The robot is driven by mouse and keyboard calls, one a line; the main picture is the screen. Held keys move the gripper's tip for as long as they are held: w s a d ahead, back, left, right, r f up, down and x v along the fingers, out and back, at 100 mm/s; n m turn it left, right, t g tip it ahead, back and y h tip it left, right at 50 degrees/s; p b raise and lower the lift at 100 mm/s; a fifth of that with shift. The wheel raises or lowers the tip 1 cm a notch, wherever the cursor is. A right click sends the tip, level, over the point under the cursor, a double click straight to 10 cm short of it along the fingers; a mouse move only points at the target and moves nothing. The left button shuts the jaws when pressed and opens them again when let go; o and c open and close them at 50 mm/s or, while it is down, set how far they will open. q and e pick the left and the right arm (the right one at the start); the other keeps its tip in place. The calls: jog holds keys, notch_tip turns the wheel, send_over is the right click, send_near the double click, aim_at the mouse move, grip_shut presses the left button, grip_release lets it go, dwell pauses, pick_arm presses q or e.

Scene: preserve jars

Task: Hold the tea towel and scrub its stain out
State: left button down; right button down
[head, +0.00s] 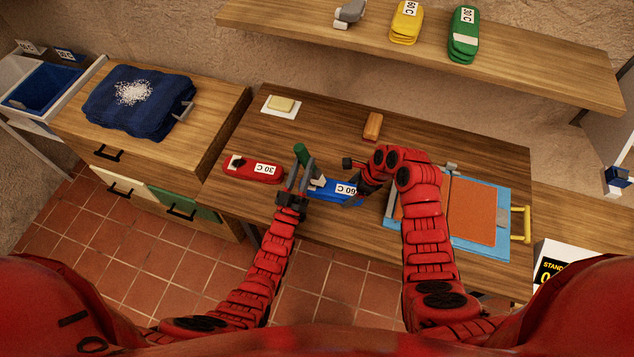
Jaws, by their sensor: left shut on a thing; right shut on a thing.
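A blue folded tea towel (334,190) labelled "60 C" lies on the middle of the wooden table. My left gripper (297,180) is at its left end, shut on a green-handled tool (303,154) that looks like a brush. The tool slants down to the towel and its lower end is partly hidden by the fingers. My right gripper (362,178) is at the towel's right end and appears shut on it; its grip is partly hidden. I cannot see a stain on the blue towel.
A red towel (262,173) with a dark patch lies left. A butter-coloured block (281,104), an orange-brown block (373,126) and an orange sheet (472,211) on a light-blue board are on the table. A navy cloth (140,110) with white grains lies on the left cabinet.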

pick_arm(q)
jog(key=shift+w+d, duration=0.25)
jog(key=shift+w, duration=0.8)
jog(key=shift+f, duration=0.15)
jog(key=shift+s, duration=0.15)
